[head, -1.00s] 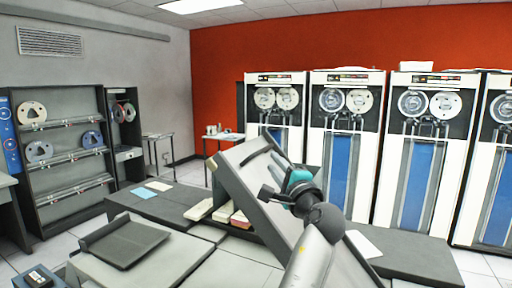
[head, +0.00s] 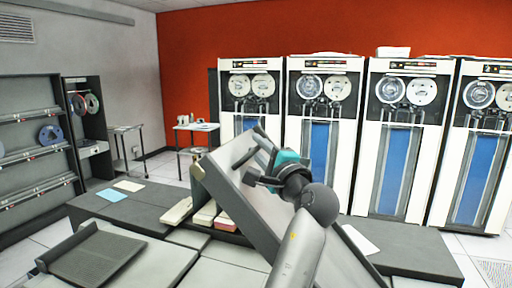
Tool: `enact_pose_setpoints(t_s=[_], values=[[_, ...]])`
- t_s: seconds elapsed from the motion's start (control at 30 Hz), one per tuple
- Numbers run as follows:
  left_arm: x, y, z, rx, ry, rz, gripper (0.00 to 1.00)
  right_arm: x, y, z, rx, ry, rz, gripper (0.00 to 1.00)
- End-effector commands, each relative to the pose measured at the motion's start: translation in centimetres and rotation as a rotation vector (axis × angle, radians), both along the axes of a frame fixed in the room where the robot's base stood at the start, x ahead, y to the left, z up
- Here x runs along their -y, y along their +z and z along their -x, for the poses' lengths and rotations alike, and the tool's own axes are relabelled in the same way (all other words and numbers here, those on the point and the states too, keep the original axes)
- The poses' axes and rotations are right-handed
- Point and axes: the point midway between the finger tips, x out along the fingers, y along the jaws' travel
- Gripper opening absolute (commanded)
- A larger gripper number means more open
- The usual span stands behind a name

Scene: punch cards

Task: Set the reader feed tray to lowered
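A large grey tilted panel (head: 235,188) with a raised upper edge stands on the dark low bench in the middle of the head view; I take it for the reader feed tray. A dark bar handle (head: 245,159) is on its upper face. My wrist and forearm cover the panel's lower right part. My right gripper is not in view.
White and reddish card stacks (head: 206,214) sit on the bench left of the panel. Blue and cream sheets (head: 112,195) lie farther left. A dark flat tray (head: 95,258) is at lower left. Tape cabinets (head: 400,140) line the back wall.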

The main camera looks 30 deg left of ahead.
Motion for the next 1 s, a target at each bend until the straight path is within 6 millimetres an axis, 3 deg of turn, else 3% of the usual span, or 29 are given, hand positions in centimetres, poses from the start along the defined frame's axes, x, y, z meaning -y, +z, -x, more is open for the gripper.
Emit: enact_pose_setpoints(t_s=[0.1,0.33,1.0], values=[[0.00,0.01,0.00,0.000,0.000,0.000,0.25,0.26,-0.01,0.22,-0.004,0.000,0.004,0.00],[-0.02,0.01,-0.02,0.000,0.000,0.000,0.00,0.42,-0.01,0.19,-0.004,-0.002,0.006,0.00],[-0.06,0.10,-0.01,0.002,0.000,-0.003,0.00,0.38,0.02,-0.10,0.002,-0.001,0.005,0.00]])
